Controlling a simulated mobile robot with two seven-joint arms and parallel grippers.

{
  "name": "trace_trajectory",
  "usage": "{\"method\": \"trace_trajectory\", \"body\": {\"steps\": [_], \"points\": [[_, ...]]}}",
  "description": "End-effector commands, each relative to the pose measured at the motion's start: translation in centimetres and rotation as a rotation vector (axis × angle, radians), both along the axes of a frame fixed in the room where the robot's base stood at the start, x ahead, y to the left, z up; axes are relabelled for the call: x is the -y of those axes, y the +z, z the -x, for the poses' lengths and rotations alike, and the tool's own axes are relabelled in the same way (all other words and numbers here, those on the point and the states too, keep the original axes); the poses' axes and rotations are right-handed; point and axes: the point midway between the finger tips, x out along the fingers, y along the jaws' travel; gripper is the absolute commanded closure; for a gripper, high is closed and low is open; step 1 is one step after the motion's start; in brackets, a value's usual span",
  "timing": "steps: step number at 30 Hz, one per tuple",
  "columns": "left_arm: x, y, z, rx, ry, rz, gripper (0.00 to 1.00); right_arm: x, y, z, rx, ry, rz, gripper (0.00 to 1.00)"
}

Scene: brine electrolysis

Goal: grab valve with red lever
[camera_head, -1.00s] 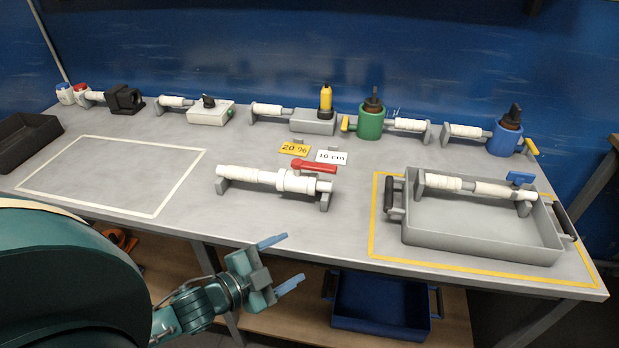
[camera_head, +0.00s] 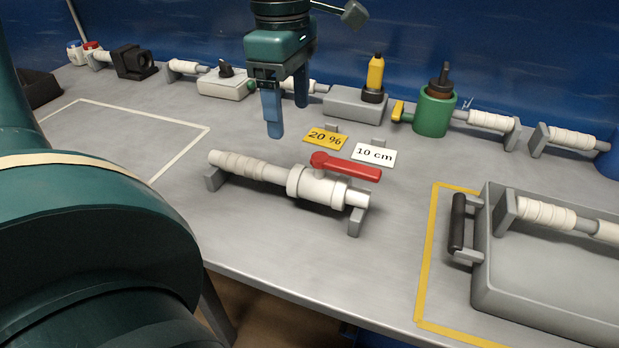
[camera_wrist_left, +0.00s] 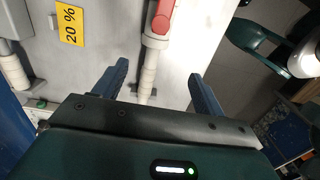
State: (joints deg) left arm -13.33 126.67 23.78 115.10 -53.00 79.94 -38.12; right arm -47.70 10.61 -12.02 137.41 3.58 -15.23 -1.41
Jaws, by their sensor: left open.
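The valve with the red lever (camera_head: 345,168) is a white pipe piece (camera_head: 320,187) lying across two grey supports on the table. The red lever points to the right along its top. In the left wrist view the white pipe (camera_wrist_left: 149,75) runs up between my fingers, with the red lever (camera_wrist_left: 160,20) at the top. My left gripper (camera_head: 288,112) is open and empty, pointing down above the table, behind the left part of the valve in the head view. It also shows in the left wrist view (camera_wrist_left: 158,90). My right gripper is not in view.
A yellow "20 %" card (camera_head: 325,138) and a white "10 cm" card (camera_head: 374,155) stand behind the valve. A grey tray (camera_head: 540,290) with a pipe is at right. A green holder (camera_head: 434,115) and other fittings line the back. A white-outlined area (camera_head: 125,140) is clear.

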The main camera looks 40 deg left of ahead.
Motion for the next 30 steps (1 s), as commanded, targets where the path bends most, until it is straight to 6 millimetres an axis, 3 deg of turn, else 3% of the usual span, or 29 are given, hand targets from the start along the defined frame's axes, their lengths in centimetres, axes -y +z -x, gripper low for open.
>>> {"method": "trace_trajectory", "body": {"steps": [4, 12, 20, 30], "points": [[-0.2, -1.0, 0.1, -0.004, -0.019, -0.044, 0.29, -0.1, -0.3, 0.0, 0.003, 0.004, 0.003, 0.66], [-0.2, -6.0, 0.1, -0.005, -0.017, -0.04, 0.29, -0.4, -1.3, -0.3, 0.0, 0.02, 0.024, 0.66], [-0.2, -8.1, 0.0, -0.003, -0.015, -0.038, 0.29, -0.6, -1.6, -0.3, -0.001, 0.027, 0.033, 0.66], [-0.6, -12.6, -0.6, -0.004, -0.015, -0.037, 0.29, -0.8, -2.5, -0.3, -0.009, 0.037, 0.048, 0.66]]}}
